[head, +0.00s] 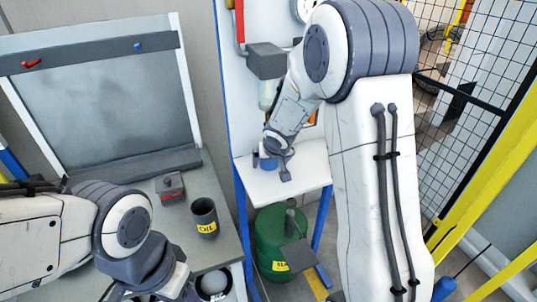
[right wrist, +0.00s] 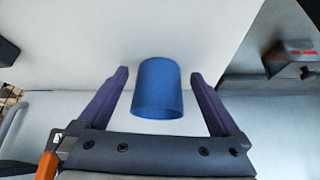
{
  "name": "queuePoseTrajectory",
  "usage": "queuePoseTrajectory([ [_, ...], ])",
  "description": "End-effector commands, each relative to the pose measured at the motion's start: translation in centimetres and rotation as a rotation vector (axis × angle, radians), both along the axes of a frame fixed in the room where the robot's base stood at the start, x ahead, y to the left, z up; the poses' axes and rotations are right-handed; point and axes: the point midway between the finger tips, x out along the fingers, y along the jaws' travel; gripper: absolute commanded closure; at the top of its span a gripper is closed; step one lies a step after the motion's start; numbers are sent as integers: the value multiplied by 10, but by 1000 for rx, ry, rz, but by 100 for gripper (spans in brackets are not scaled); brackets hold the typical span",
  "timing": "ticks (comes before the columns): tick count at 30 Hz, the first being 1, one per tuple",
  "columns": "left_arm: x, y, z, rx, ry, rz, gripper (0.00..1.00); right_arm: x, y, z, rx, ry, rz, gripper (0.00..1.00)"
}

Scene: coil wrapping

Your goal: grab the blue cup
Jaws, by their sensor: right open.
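The blue cup (head: 269,164) stands on a small white table (head: 300,172) with blue legs in the head view. In the right wrist view the blue cup (right wrist: 158,88) is a plain cylinder between the two purple-grey fingers. My right gripper (head: 271,168) is open around the cup, one finger on each side. In the right wrist view a gap shows between the cup and each finger of the right gripper (right wrist: 160,75). In the head view the gripper partly hides the cup. My left arm comes in at the lower left, and its fingers are not visible.
A dark grey cup with a yellow label (head: 204,216) and a grey-red box (head: 170,187) stand on the grey bench (head: 226,247) at left. A green drum (head: 276,240) stands below the white table. A mesh fence (head: 480,90) and yellow rails are at right.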

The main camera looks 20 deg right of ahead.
Motion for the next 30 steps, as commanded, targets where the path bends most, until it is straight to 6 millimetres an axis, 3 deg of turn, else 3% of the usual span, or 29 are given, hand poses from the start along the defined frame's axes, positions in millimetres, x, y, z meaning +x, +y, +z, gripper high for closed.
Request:
queuePoseTrajectory([
  [1,0,0,12,0,0,0,50,8,-2,5,-1,2,0,0],
  [5,0,0,22,0,0,0,50,24,-4,3,-1,2,-1,0],
  [7,0,0,12,-1,-1,0,50,26,-5,-9,-1,1,0,0],
  [15,0,0,12,0,0,0,50,28,-5,-10,-1,0,1,0],
  [16,0,0,12,0,0,0,50,28,-5,-10,-1,0,1,4],
  [21,0,0,12,0,0,0,50,28,-5,-10,-1,0,1,69],
  [23,0,0,12,0,0,0,50,28,-5,-9,-1,0,1,86],
  [30,0,0,13,0,0,0,50,28,-4,-9,-1,0,1,86],
])
